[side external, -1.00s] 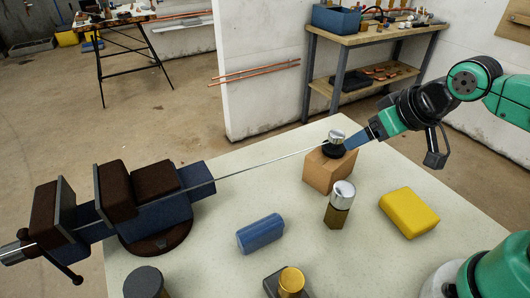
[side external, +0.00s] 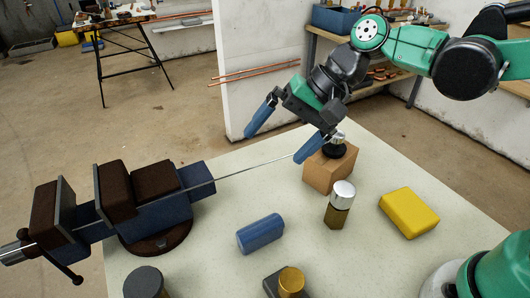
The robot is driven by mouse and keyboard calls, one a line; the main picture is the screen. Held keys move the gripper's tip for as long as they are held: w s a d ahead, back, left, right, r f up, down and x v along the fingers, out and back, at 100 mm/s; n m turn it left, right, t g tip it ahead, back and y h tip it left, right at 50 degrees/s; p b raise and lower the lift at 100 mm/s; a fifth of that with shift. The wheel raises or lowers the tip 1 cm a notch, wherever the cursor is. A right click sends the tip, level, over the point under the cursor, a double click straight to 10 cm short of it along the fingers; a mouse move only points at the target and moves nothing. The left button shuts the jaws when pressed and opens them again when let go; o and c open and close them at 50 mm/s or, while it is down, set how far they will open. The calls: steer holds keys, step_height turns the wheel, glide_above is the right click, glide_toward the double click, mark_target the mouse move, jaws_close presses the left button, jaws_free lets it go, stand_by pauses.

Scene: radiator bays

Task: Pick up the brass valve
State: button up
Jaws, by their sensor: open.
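An upright piece with a brass-coloured body and a chrome cap (side external: 338,208) stands on the pale table, right of centre. Another piece with a round brass top (side external: 291,280) and a dark base is at the front edge, partly cut off. I cannot tell for sure which is the brass valve. My gripper (side external: 284,133) is open and empty, its two blue fingers spread wide, up and left of both pieces. Its right finger appears close to a black and chrome knob (side external: 337,146) on a cardboard-brown block (side external: 322,172); I cannot tell if they touch.
A blue and brown vise (side external: 160,206) takes the table's left side; a thin metal rod (side external: 245,170) reaches from it toward the block. A blue rounded bar (side external: 261,233), a yellow block (side external: 409,212) and a dark cylinder (side external: 145,283) lie or stand apart. Bare tabletop lies between them.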

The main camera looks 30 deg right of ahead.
steer(key=a+m+g+y, duration=0.3)
steer(key=a+g+y, duration=0.15)
steer(key=a, duration=0.75)
steer(key=m+g+y, duration=0.2)
steer(key=m+g, duration=0.1)
steer(key=g, duration=0.4)
glide_above(152, 271)
steer(key=f+v, duration=0.1)
steer(key=v, duration=0.1)
step_height(152, 271, down, 2)
step_height(152, 271, down, 7)
steer(key=shift+d+r, duration=0.1)
steer(key=shift+x, duration=1.05)
steer(key=shift+s+a+f, duration=0.25)
steer(key=shift+a+f, duration=0.05)
steer(key=shift+a, duration=0.05)
jaws_close()
